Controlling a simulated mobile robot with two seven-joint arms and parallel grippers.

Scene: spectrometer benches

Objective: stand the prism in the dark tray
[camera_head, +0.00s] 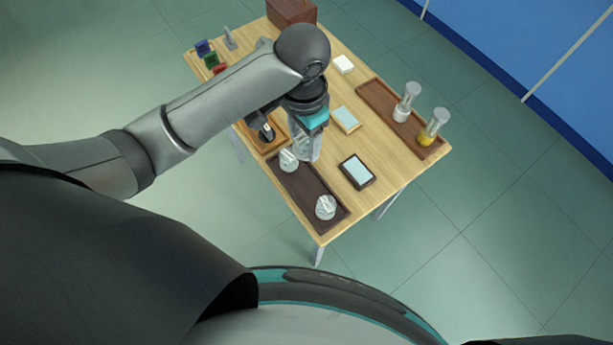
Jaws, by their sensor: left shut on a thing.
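The dark tray (303,188) is a long dark brown tray at the table's near left edge. Two clear glass pieces with whitish parts stand in it, one at its far end (289,160) and one at its near end (326,207). My left gripper (308,150) points down just beyond the tray's far end. It is shut on a clear glass thing (301,149), which looks like the prism; the fingers hide much of it. I cannot tell whether it touches anything below. My right gripper is not in view.
A black-framed pale plate (357,172) lies right of the dark tray. A reddish-brown tray (378,102) holds two glass vials. An orange wooden tray (273,145) is partly behind my arm. A brown box (291,11) stands at the back. The dark tray's middle is clear.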

